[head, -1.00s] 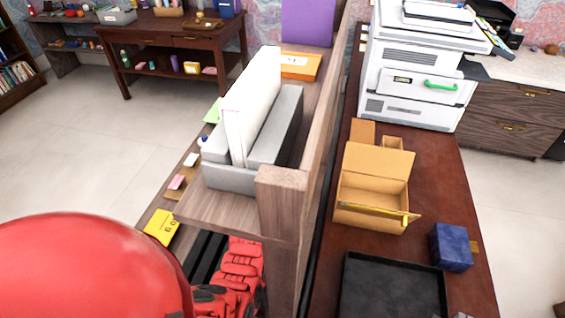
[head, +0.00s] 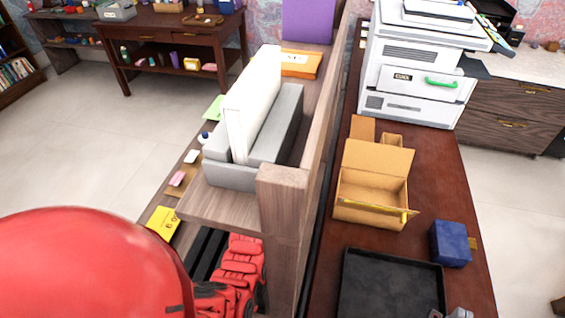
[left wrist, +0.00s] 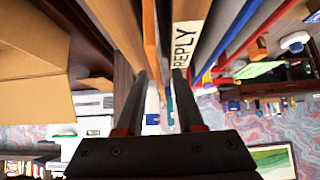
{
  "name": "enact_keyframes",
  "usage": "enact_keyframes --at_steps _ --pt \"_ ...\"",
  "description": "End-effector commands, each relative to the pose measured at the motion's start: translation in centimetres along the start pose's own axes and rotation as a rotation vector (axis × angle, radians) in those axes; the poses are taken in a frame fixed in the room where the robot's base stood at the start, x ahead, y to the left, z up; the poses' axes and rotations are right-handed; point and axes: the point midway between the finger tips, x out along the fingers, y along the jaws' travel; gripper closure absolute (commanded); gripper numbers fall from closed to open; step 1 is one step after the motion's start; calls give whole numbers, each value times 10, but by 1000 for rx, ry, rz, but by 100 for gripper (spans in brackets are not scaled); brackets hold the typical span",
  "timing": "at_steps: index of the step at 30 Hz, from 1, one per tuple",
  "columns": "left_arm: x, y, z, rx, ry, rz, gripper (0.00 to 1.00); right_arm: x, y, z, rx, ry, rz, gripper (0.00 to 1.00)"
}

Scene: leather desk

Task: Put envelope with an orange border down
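My left gripper (left wrist: 161,78) shows in the left wrist view with two dark fingers set apart. A thin upright orange edge (left wrist: 152,45) runs beside the left finger and partly into the gap. A pale sheet marked "REPLY" (left wrist: 185,48) stands near the right finger tip. I cannot tell whether either is the envelope with an orange border. In the head view a flat orange thing with a white label (head: 300,64) lies on the shelf. My left gripper is hidden there. A small grey piece at the bottom edge looks like my right gripper (head: 457,313); its fingers are mostly cut off.
A grey holder with a white upright block (head: 273,125) stands on the wooden shelf. On the desk at right are an open cardboard box (head: 372,190), a blue box (head: 451,243), a black tray (head: 390,285) and a white printer (head: 415,75). A wooden divider (head: 318,130) separates them.

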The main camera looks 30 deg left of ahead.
Motion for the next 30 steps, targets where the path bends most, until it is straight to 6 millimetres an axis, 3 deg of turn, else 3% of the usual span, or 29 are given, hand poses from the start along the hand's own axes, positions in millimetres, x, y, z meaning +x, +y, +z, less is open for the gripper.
enact_keyframes --at_steps 5,21,30 --pt "-15 0 0 0 6 -1 63 -8 0 1 0 0 0 100" --pt "-101 0 0 0 5 -1 63 -36 -2 6 0 0 0 100" --pt "-119 0 1 0 -1 0 63 -39 -2 7 0 0 0 100"
